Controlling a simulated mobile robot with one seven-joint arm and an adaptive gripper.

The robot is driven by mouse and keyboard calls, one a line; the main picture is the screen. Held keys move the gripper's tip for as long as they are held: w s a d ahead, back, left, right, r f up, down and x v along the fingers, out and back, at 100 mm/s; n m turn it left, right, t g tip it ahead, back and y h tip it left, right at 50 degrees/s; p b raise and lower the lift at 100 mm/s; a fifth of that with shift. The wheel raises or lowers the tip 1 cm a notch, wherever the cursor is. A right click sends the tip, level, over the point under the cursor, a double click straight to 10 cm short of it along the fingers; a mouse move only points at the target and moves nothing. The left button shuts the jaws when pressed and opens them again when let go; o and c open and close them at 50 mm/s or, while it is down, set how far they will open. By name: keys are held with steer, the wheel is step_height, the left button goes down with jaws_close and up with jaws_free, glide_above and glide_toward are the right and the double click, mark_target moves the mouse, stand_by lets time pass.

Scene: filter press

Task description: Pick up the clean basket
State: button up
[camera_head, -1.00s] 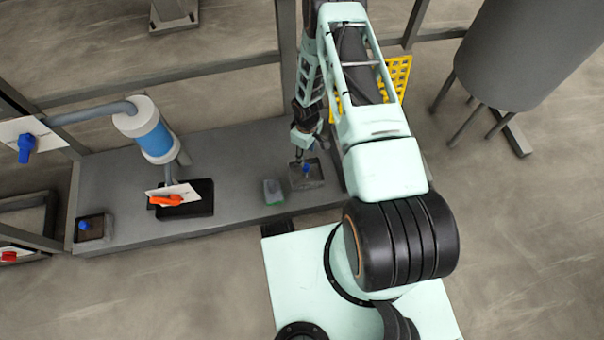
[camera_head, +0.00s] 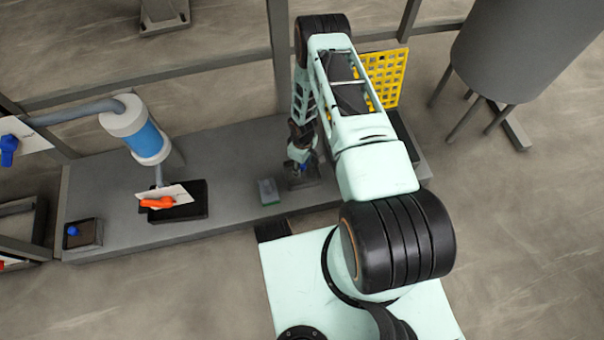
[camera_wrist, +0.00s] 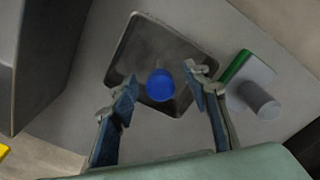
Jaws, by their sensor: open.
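A square grey basket (camera_wrist: 155,40) with a round blue knob (camera_wrist: 160,85) lies below my gripper in the wrist view. In the head view the basket (camera_head: 310,181) is partly hidden by my gripper (camera_head: 299,169). In the wrist view my gripper (camera_wrist: 160,83) is open, with one finger on each side of the knob and gaps between. I cannot tell how far above the knob the fingertips are. A second, similar basket (camera_head: 90,236) with a blue knob stands at the bench's far left end. No label shows which one is clean.
A grey block with a green edge (camera_head: 268,191) stands just left of the near basket; it shows at right in the wrist view (camera_wrist: 247,78). A blue filter housing (camera_head: 147,137) and an orange-handled valve (camera_head: 158,202) stand farther left. A yellow grid (camera_head: 393,78) is behind my arm.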

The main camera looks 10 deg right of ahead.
steer(key=shift+c, duration=0.4)
jaws_close()
steer(key=shift+r, duration=0.1)
steer(key=shift+w+r, duration=0.1)
steer(key=shift+r, duration=0.4)
step_height(320, 180, up, 3)
steer(key=shift+f+p, duration=0.1)
steer(key=shift+p, duration=0.7)
steer(key=s+a+r+p, duration=0.4)
steer(key=s+a+r, duration=0.4)
steer(key=a, duration=0.3)
steer(key=shift+a+r+p, duration=0.3)
steer(key=shift+r+p, duration=0.05)
steer(key=shift+r, duration=0.2)
